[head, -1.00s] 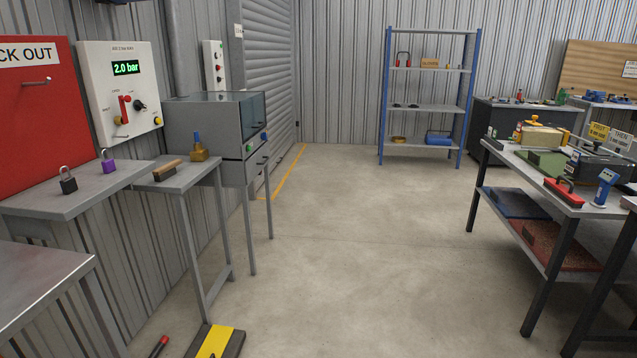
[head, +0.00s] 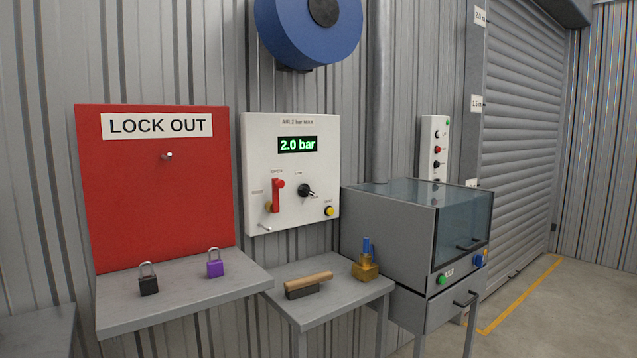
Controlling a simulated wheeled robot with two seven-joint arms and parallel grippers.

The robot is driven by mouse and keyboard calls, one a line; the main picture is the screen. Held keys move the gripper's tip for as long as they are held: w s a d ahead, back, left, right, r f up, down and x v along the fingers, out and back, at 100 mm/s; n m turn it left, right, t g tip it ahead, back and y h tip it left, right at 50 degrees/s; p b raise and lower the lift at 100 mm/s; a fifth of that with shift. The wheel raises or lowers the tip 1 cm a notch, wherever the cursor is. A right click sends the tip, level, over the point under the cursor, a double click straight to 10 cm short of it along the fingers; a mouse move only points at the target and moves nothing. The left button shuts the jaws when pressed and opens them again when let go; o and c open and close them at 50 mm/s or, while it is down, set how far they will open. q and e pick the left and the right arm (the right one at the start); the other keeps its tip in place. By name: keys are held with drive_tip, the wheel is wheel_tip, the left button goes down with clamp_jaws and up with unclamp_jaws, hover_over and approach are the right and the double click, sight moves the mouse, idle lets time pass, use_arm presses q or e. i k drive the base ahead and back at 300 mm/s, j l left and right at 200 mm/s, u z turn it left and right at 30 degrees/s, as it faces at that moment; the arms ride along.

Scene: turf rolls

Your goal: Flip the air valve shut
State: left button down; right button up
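The air panel (head: 318,150) is a white board on the corrugated wall, marked "AIR 2 bar MAX". Its green display (head: 297,144) reads 2.0 bar. The red air valve lever (head: 276,196) stands upright on the panel's left half, below the small word "OPEN". A black knob (head: 305,191) sits to its right, and a yellow button (head: 329,211) is at lower right. A small metal peg (head: 265,227) sticks out below the lever. Neither of my grippers is in view.
A red LOCK OUT board (head: 150,220) hangs to the left, above a shelf (head: 190,306) with black and purple padlocks. A small table (head: 335,308) below the panel holds a wooden-handled brush and a brass piece. A grey cabinet (head: 388,238) stands at right.

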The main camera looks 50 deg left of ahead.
sight(277, 184)
drive_tip(key=i+u, duration=0.35)
drive_tip(key=i, duration=0.3)
drive_tip(key=i+l+u, duration=0.3)
drive_tip(key=i, duration=0.35)
drive_tip(key=i+j+u, duration=0.15)
drive_tip(key=i+u, duration=0.25)
drive_tip(key=i+j+u, duration=0.1)
drive_tip(key=i+u, duration=0.5)
drive_tip(key=u, duration=0.2)
drive_tip(key=z, duration=0.35)
